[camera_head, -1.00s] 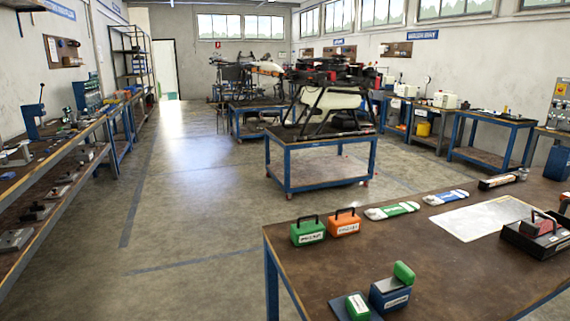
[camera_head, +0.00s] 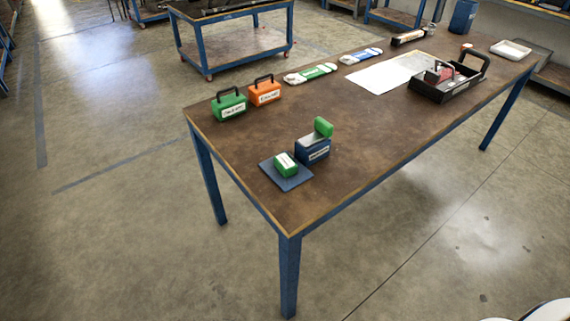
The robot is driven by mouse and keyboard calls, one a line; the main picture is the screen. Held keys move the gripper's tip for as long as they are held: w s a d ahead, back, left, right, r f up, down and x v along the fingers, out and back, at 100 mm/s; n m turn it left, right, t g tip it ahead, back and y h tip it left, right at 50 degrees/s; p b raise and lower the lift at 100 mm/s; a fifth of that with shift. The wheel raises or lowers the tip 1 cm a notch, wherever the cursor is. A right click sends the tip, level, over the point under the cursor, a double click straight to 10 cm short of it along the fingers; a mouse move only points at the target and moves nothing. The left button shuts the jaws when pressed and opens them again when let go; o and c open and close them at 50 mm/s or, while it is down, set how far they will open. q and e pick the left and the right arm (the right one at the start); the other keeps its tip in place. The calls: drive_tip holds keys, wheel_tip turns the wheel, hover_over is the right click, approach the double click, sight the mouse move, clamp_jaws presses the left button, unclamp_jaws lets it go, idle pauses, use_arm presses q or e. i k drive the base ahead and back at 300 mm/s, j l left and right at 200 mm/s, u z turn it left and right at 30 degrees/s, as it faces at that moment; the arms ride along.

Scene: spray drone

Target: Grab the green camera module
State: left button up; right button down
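Several green items are on the brown-topped table, and their labels are too small to read surely. A green box with a black handle (camera_head: 229,104) stands at the table's left corner. A small green labelled block (camera_head: 286,164) lies on a blue plate (camera_head: 271,173) near the front left edge. A green upright piece (camera_head: 323,127) sits at a blue labelled box (camera_head: 314,149) just beside it. I cannot tell for sure which is the camera module. Neither of my grippers is in view.
An orange handled box (camera_head: 265,91) stands right of the green handled one. Green-white (camera_head: 310,73) and blue-white packs (camera_head: 361,55), a white sheet (camera_head: 388,72) and a black tray (camera_head: 445,88) lie further right on the table (camera_head: 370,125). The floor in front is clear.

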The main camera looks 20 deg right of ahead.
sight(284, 164)
drive_tip(key=i+l+z, duration=0.25)
drive_tip(key=l, duration=0.25)
drive_tip(key=i+l+z, duration=0.2)
drive_tip(key=i+l, duration=0.15)
drive_tip(key=l, duration=0.1)
